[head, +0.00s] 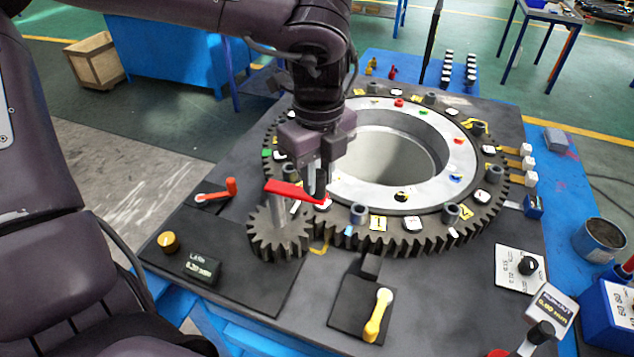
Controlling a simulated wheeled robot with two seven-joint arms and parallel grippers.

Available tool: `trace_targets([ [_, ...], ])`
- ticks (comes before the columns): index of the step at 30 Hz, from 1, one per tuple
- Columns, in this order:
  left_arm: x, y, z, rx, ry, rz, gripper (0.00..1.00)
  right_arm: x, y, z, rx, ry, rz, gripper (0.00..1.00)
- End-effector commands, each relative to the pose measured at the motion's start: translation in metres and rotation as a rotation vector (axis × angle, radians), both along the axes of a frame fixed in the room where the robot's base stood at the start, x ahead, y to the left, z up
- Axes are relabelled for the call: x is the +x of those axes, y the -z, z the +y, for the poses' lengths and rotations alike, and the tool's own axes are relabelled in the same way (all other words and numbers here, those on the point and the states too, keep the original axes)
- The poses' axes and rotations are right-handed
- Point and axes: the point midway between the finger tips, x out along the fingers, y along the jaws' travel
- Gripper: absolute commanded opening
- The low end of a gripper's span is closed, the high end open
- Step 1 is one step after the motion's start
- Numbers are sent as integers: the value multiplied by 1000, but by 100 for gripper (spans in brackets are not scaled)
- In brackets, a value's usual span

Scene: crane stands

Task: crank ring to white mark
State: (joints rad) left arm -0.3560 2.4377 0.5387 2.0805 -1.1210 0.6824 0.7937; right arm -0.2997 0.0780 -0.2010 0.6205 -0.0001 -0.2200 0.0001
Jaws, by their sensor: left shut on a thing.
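The large dark toothed ring (410,240) lies flat on a grey plate around a bright inner ring (445,185) with an open middle. Coloured and white marks sit on it, among them a white mark (482,197) at the right. A small pinion gear (275,238) meshes at the ring's front left. A red crank arm (290,189) sits on the pinion's upright shaft and points right. My left gripper (317,185) comes down from above and is shut on the crank's dark handle at the arm's right end. The fingers partly hide the handle. My right gripper is not in view.
An orange-red lever (217,190) and a display box (202,267) stand left of the pinion. A yellow-handled lever (378,315) is in front of the ring. A grey can (600,238) and a blue box (607,312) are at the right.

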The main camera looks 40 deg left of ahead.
Motion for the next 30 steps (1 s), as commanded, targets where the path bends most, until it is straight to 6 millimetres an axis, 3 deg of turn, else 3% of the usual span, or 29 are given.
trace_targets([
  [23, 3, -4, 0, -1, -97, -13, 0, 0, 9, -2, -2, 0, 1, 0],
  [24, 3, -4, 0, 0, -96, -12, 28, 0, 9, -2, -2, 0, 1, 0],
  [28, 2, -3, 0, 0, -96, -9, 45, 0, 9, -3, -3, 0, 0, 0],
  [30, 2, -2, 0, 0, -96, -7, 45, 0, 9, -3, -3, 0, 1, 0],
])
